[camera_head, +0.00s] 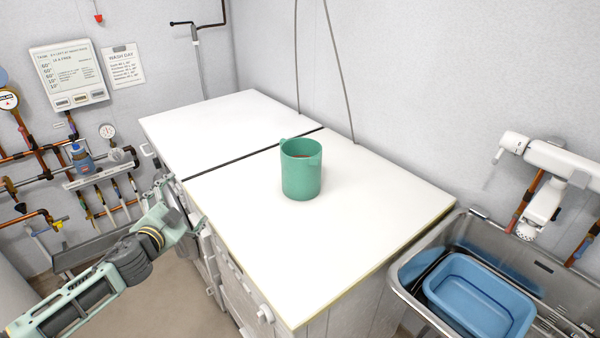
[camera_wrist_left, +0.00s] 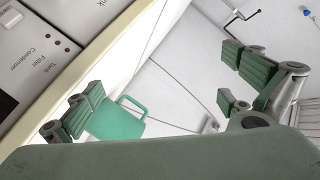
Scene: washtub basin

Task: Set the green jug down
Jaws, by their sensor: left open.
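The green jug (camera_head: 301,172) stands upright on the white worktop (camera_head: 350,215), near the dark seam between its two panels. Its open top faces up. My left gripper (camera_head: 178,200) is beside the worktop's left front edge, well apart from the jug. In the left wrist view my left gripper (camera_wrist_left: 155,107) has its fingers spread wide and nothing between them. The jug (camera_wrist_left: 115,122) shows there behind the left finger, which hides part of it; its handle is visible. My right gripper is in neither view.
A steel sink (camera_head: 405,272) with a blue basin (camera_head: 480,295) is at the lower right, beneath a white wall-mounted tap arm (camera_head: 545,180). The worktop around the jug is clear.

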